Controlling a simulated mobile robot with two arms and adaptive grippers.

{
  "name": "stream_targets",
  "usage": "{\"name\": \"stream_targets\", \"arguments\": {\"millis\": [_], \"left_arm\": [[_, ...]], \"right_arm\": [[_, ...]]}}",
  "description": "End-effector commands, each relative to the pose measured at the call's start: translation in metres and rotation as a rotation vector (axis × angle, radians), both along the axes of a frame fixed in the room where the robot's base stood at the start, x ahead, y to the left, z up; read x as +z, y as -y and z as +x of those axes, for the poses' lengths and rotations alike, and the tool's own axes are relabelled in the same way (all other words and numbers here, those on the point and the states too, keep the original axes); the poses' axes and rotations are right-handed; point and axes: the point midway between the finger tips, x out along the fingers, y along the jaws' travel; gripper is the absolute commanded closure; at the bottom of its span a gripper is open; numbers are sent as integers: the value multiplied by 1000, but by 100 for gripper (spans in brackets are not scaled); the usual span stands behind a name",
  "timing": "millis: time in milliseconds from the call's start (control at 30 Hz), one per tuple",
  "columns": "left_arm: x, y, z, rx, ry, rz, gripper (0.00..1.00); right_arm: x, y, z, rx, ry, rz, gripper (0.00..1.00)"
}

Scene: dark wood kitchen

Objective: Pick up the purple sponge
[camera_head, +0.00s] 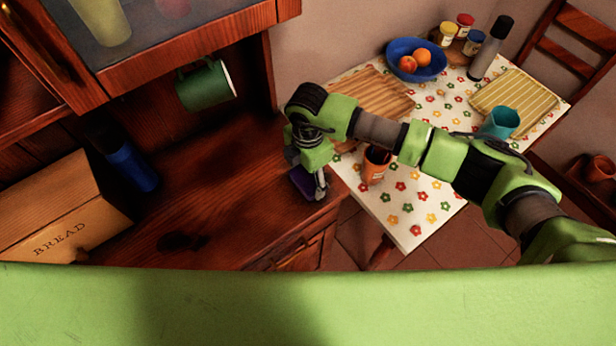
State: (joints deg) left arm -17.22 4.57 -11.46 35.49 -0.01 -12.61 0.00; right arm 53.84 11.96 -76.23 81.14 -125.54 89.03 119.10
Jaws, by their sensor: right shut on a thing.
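The purple sponge (303,184) is at the right end of the dark wood counter (225,200), near its edge. My right gripper (316,188) points down at it and is shut on it. The gripper's finger hides part of the sponge. I cannot tell whether the sponge touches the counter or is slightly above it. My left gripper is not in view.
A bread box (60,210) and a blue bottle (132,165) stand at the left. A green mug (205,87) hangs under the cabinet. An orange-brown cup (375,165) is on the flowered table (410,205), close to my right arm. The middle of the counter is mostly clear.

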Motion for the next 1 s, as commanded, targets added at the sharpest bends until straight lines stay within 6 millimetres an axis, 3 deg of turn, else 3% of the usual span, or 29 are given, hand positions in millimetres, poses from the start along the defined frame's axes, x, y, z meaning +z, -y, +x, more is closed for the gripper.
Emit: {"name": "stream_targets", "arguments": {"millis": [167, 333, 467, 633, 800, 1000], "left_arm": [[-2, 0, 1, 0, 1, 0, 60], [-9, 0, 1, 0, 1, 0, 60], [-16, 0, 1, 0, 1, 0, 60], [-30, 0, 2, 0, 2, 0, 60], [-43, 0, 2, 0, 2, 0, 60], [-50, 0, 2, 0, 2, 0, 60]], "right_arm": [[8, 0, 1, 0, 2, 3, 45], [31, 0, 2, 1, 4, 1, 45], [49, 1, -18, 5, 4, 2, 45], [88, 1, -51, 7, 6, 3, 45], [105, 3, -91, 6, 3, 2, 45], [122, 4, -124, 4, 4, 0, 45]]}}
